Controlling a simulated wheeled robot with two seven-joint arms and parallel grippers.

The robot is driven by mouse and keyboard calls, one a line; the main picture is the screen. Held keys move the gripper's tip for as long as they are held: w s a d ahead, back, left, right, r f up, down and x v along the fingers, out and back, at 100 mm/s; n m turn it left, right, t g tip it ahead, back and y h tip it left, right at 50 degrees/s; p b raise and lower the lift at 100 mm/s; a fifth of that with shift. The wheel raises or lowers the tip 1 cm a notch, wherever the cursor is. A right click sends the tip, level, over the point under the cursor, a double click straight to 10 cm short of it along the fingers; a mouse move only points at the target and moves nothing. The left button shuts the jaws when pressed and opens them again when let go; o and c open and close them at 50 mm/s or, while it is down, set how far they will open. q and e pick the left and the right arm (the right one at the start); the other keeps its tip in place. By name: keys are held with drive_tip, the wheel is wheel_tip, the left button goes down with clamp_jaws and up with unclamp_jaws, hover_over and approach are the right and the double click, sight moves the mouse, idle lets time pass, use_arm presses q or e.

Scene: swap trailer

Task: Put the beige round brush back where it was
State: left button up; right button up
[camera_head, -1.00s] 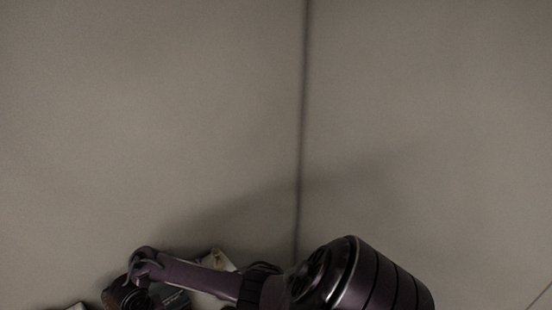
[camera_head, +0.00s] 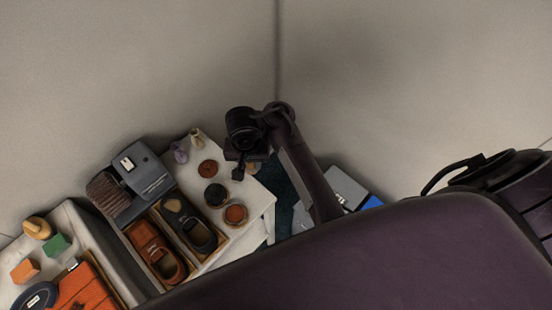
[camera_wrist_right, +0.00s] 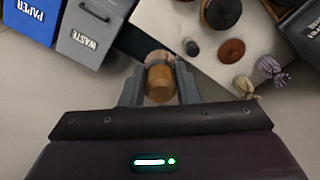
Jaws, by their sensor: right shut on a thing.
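The beige round brush (camera_wrist_right: 159,80) is tan, wood-like and rounded. In the wrist view it sits between the two fingers of my right gripper (camera_wrist_right: 160,88), which is shut on it. In the head view my right gripper (camera_head: 241,168) hangs by the far right edge of a white table (camera_head: 252,208), with a small tan bit of the brush (camera_head: 252,167) showing beside it. In the wrist view the brush is over the gap between the white table and the bins, near the table's edge. My left gripper is not in view.
Shoe-polish tins (camera_head: 215,194), small purple and yellow bundles (camera_head: 180,152), a grey box (camera_head: 143,169) and boxed shoes (camera_head: 188,223) crowd the table. A WASTE bin (camera_wrist_right: 90,33) and blue PAPER bin (camera_wrist_right: 32,18) stand beside it. My large arm link hides the lower right.

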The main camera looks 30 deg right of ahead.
sight(253, 172)
wheel_tip(253, 172, down, 3)
drive_tip(key=shift+w+r+b, duration=0.1)
drive_tip(key=shift+w+b, duration=0.05)
drive_tip(key=shift+b, duration=0.35)
drive_tip(key=shift+w+a+f, duration=0.15)
drive_tip(key=shift+f, duration=0.2)
drive_tip(key=shift+s+d+f, duration=0.15)
drive_tip(key=shift+d+f, duration=0.05)
drive_tip(key=shift+f, duration=0.3)
drive_tip(key=shift+s+d+f, duration=0.15)
drive_tip(key=shift+f, duration=0.35)
wheel_tip(253, 172, down, 10)
drive_tip(key=b, duration=0.8)
drive_tip(key=shift+s+a+r, duration=0.1)
wheel_tip(253, 172, down, 4)
drive_tip(key=shift+r+b, duration=0.1)
drive_tip(key=shift+b, duration=1.05)
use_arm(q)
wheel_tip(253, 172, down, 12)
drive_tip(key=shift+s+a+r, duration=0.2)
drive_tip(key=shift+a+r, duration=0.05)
use_arm(e)
drive_tip(key=shift+f, duration=0.4)
